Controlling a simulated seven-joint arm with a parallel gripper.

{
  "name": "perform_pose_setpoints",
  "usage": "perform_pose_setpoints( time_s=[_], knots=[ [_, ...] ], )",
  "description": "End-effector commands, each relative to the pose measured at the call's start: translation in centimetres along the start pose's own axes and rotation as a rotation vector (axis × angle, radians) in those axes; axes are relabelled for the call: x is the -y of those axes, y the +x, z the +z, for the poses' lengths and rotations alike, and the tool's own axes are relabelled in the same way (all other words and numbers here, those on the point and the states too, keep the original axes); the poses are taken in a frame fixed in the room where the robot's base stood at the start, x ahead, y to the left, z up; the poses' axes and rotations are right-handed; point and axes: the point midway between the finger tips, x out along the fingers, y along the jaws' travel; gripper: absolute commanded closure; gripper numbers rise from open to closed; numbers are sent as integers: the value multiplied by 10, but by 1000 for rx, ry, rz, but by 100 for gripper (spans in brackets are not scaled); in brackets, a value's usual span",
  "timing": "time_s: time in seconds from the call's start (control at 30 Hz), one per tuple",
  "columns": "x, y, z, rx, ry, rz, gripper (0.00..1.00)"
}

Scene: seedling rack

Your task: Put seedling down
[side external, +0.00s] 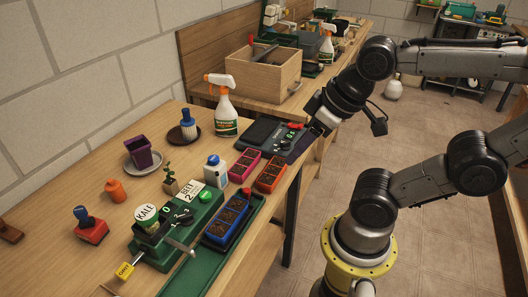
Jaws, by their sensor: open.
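A small green-leaved seedling (170,182) in a dark brown soil block stands upright on the wooden table, left of the green device labelled "BELT 2" (180,232). My gripper (296,154) is at the right edge of the table, beside the orange tray (270,174) and apart from the seedling. It is open; its fingertips are small and partly hard to make out, and I see nothing held in it. A pink tray (243,167) and a blue tray (227,220) with dark soil cells stand along the right side of the table.
A white bottle (214,168) stands close right of the seedling. A spray bottle (226,115) and a wooden crate (262,78) stand behind.

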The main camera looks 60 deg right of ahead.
Motion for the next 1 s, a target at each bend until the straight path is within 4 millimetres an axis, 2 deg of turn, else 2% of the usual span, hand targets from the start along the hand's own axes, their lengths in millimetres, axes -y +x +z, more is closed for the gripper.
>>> perform_pose_setpoints(
  time_s=[0.37,0.5,0.57,0.77,1.0],
  knots=[
    [0,0,-1,2,2,-1,50],
    [3,2,-9,42,50,-18,50],
    [6,5,-18,82,99,-35,50],
    [20,26,-61,273,345,-117,50],
    [32,71,-116,509,659,-216,50]
  ],
)
